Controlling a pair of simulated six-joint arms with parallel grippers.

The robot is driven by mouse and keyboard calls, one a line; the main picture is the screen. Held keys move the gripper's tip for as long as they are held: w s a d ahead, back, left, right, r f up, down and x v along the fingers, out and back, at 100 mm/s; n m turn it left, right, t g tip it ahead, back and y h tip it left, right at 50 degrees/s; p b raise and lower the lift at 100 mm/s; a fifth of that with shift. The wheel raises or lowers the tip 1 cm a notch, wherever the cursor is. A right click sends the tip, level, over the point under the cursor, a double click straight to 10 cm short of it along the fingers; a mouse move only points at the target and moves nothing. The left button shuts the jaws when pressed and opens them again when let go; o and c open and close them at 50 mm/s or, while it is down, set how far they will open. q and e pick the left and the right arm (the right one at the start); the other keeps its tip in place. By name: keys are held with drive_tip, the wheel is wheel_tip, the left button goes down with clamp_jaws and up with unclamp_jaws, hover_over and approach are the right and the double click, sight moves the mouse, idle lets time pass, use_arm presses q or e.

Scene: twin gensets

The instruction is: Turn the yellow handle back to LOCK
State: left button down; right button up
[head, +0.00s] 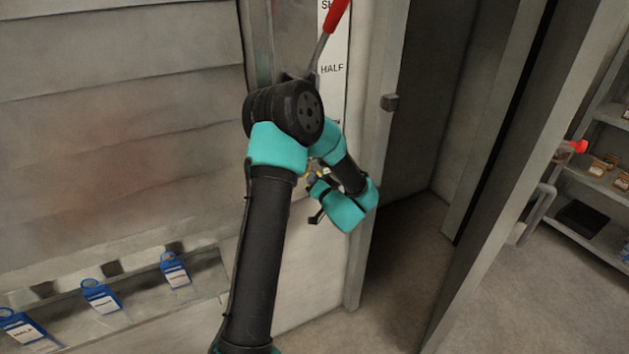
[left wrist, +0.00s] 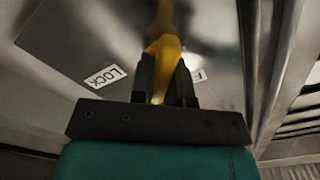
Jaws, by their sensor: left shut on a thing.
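The yellow handle (left wrist: 165,52) stands in front of a grey metal plate in the left wrist view. My left gripper (left wrist: 163,88) is shut on it, one black finger on each side. A white LOCK label (left wrist: 104,76) is on the plate, left of the handle and apart from it. A second white label (left wrist: 199,75) is right of the handle, mostly hidden behind a finger. In the head view my left gripper (head: 314,180) is at the panel, and only small bits of yellow show there. My right gripper is in neither view.
A red-gripped lever (head: 336,14) stands above my arm beside a white scale strip (head: 333,70) marked HALF. Several blue tags (head: 101,296) line a ledge at lower left. A doorway opens right of the panel, with shelves (head: 600,180) at far right.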

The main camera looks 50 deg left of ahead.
use_arm(q)
drive_tip(key=m, duration=0.4)
drive_tip(key=shift+f+m, duration=0.1)
drive_tip(key=shift+m, duration=0.2)
drive_tip(key=m, duration=0.5)
drive_tip(key=shift+w+f, duration=0.1)
drive_tip(key=shift+f, duration=0.05)
drive_tip(key=c, duration=1.1)
unclamp_jaws()
drive_tip(key=shift+d, duration=0.1)
drive_tip(key=v, duration=1.7)
